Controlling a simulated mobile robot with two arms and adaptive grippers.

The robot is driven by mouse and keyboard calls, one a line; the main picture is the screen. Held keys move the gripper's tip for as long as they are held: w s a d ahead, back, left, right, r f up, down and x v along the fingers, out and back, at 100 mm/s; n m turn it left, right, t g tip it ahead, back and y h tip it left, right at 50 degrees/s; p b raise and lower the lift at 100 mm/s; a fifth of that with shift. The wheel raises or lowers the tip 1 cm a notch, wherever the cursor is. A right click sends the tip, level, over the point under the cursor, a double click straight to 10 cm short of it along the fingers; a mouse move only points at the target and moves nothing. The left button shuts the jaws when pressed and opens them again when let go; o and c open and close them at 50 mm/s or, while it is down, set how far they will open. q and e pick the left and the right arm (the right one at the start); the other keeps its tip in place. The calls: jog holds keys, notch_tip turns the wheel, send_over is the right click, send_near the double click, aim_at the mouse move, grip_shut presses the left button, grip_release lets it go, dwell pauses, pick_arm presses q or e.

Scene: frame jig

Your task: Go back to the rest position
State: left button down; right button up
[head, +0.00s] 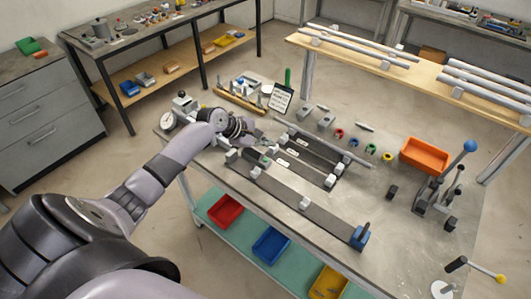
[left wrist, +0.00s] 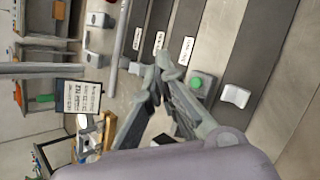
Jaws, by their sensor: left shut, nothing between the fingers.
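My left arm reaches in from the left over the grey workbench (head: 405,238). My left gripper (head: 268,144) is above the left part of the frame jig, near its dark strips (head: 313,205) and white labels. In the left wrist view the gripper (left wrist: 158,68) is shut and empty, its fingertips near a small grey box with a green button (left wrist: 196,84). Whether the fingers touch anything below cannot be told. My right gripper is not in view.
A long grey rail (head: 330,145) lies along the jig's far side. A sign (head: 281,98), a dial gauge (head: 168,121), an orange bin (head: 425,155) and toggle clamps (head: 440,190) stand on the bench. Coloured bins sit on the shelf below. Floor shows left of the bench.

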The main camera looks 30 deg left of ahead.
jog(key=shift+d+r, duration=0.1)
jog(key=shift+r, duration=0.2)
